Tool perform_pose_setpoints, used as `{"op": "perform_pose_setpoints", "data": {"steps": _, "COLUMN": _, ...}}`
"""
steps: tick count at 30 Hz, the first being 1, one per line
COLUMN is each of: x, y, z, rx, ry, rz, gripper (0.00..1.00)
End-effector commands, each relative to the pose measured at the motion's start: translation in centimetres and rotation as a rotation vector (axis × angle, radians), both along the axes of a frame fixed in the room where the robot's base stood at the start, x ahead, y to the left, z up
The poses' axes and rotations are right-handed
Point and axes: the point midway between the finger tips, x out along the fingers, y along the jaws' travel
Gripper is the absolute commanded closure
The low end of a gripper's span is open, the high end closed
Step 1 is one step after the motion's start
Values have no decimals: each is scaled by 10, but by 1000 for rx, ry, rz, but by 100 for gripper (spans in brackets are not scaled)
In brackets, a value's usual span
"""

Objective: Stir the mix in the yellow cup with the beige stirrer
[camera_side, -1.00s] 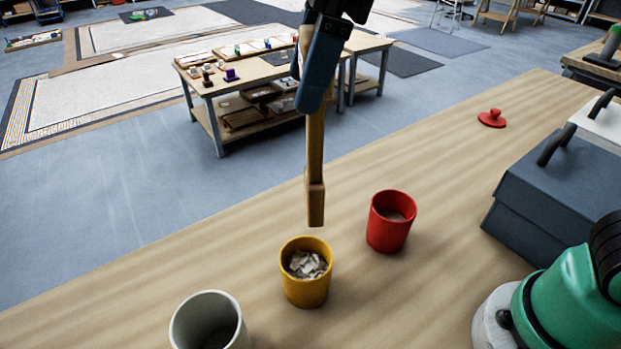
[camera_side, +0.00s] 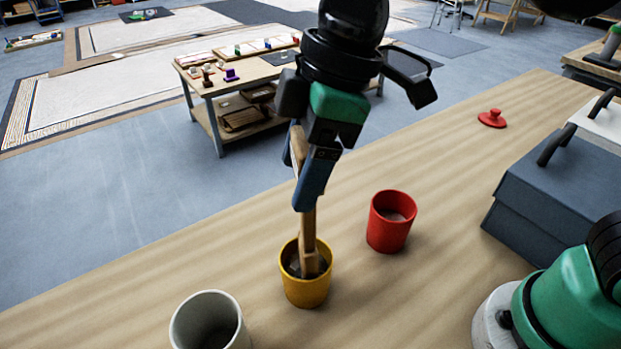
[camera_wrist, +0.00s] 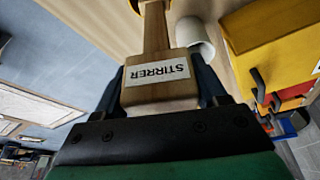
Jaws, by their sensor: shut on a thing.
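The yellow cup (camera_side: 306,290) stands upright on the wooden table in the side view, with pale chips inside that are now mostly hidden. The beige stirrer (camera_side: 308,232) is upright, its lower end inside the yellow cup's mouth. My gripper (camera_side: 306,200) is shut on the stirrer's upper part, above the cup. In the wrist view the stirrer (camera_wrist: 155,92) lies between my fingers and carries a label reading STIRRER. How deep its tip sits in the mix is hidden by the cup wall.
A red cup (camera_side: 390,225) with some contents stands right of the yellow cup. A white cup (camera_side: 209,322) stands at the front left. A red lid (camera_side: 492,118) lies farther back. A dark blue box (camera_side: 550,200) is at the right. The table between the red cup and lid is clear.

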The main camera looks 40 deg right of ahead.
Motion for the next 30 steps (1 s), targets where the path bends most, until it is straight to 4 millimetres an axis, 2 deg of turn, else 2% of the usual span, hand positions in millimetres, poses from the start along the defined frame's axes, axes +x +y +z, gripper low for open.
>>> {"op": "perform_pose_setpoints", "data": {"steps": 13, "x": 1, "y": -1, "z": -44, "rx": 0, "ry": 1, "rz": -2, "gripper": 100}}
{"op": "perform_pose_setpoints", "data": {"steps": 15, "x": 7, "y": -7, "z": -42, "rx": 0, "ry": 0, "rz": -5, "gripper": 100}}
{"op": "perform_pose_setpoints", "data": {"steps": 18, "x": 13, "y": 0, "z": -42, "rx": 0, "ry": 0, "rz": 1, "gripper": 100}}
{"op": "perform_pose_setpoints", "data": {"steps": 22, "x": 6, "y": 7, "z": -42, "rx": 0, "ry": 0, "rz": 3, "gripper": 100}}
{"op": "perform_pose_setpoints", "data": {"steps": 30, "x": 6, "y": 0, "z": -47, "rx": 0, "ry": 1, "rz": -2, "gripper": 100}}
